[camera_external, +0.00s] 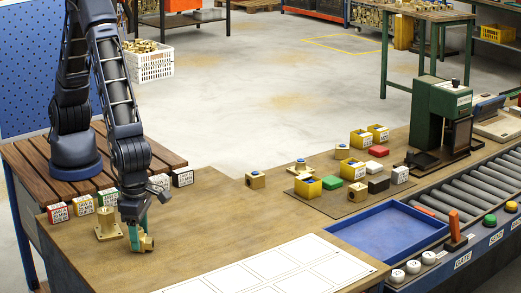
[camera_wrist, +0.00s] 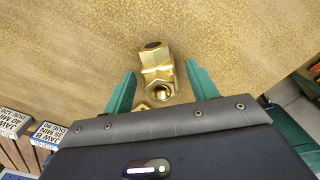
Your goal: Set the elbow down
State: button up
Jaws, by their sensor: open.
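The brass elbow (camera_external: 147,243) rests on the brown table top at the near left, at the tips of my gripper (camera_external: 138,232). In the wrist view the elbow (camera_wrist: 155,58) lies between the two teal fingers of my gripper (camera_wrist: 161,68), with a dark round opening at its far end and another opening nearer the palm. The fingers are spread, with a visible gap on both sides of the elbow.
A brass flanged fitting (camera_external: 107,224) stands close left of my gripper. Labelled blocks (camera_external: 82,205) line the table's edge behind it. A white marked sheet (camera_external: 275,274) lies to the right, then a blue tray (camera_external: 388,232).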

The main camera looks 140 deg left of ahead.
notch_tip(320, 180, up, 11)
jog(key=s+a+r+n+t, duration=0.1)
jog(key=s+a+r+n, duration=0.2)
jog(key=s+r+n, duration=0.5)
jog(key=s+a+r+n+t, duration=0.1)
jog(key=s+r+n, duration=0.2)
jog(key=s+n, duration=0.3)
jog(key=s+a+r+n+t, duration=0.1)
jog(key=s+r+n, duration=0.3)
jog(key=s, duration=1.2)
jog(key=s+a+r+n+t, duration=0.1)
jog(key=s+a+r+n, duration=0.2)
jog(key=s+n, duration=0.6)
jog(key=s, duration=0.3)
jog(key=shift+r+t, duration=0.2)
jog(key=shift+t, duration=0.1)
jog(key=shift+a, duration=0.1)
